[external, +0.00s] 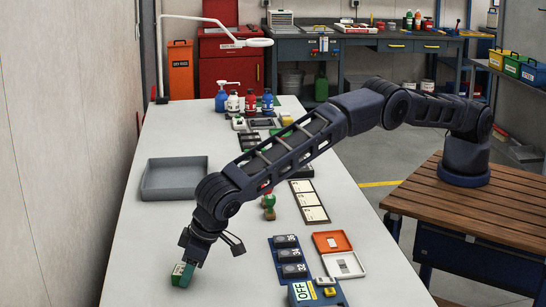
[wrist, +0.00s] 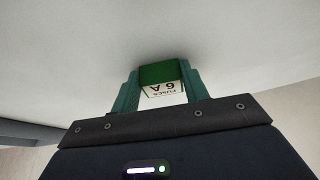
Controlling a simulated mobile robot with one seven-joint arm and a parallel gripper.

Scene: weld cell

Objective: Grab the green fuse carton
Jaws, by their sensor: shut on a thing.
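The green fuse carton (wrist: 160,75) is between the two green fingers of my gripper (wrist: 160,90) in the wrist view. Its white label reads "FUSES 6 A" and appears upside down there. In the external view the carton (external: 182,275) shows as a small green block at the end of my arm, low at the front left of the white table. My gripper (external: 188,262) is shut on it and points down. I cannot tell whether the carton touches the table.
A grey tray (external: 146,193) lies on the white table (external: 235,285) behind my gripper. To the right are dark modules (external: 290,255), an orange-lidded open case (external: 333,241) and an "OFF" box (external: 302,293). Bottles (external: 234,102) stand at the far end. The table around the carton is clear.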

